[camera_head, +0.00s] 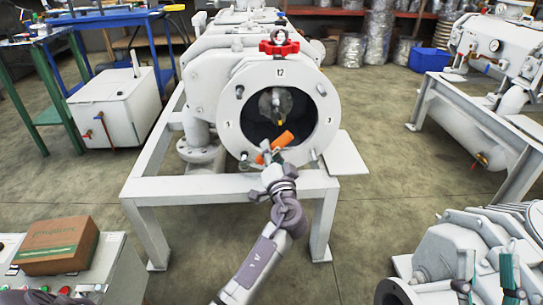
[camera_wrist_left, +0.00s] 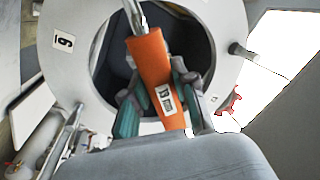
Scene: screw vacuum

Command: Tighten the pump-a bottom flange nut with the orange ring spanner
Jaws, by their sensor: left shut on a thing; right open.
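The orange ring spanner (camera_head: 284,139) is held in my left gripper (camera_head: 272,152) in front of the lower part of the white round flange (camera_head: 229,110). In the left wrist view its orange handle (camera_wrist_left: 157,75) carries a label and lies between the green fingertips of my left gripper (camera_wrist_left: 155,100). Its steel shank (camera_wrist_left: 134,15) runs out of the top of that view, so the ring is not visible there. The bottom nut is hidden behind the gripper and spanner. My right gripper (camera_head: 489,272) is open and empty at the lower right.
A red fitting (camera_head: 279,45) tops the flange. A white frame (camera_head: 160,190) surrounds the pump. A cardboard box (camera_head: 57,245) sits on a control panel at lower left. Grey machinery (camera_head: 440,245) stands at lower right. Open floor lies right of the frame.

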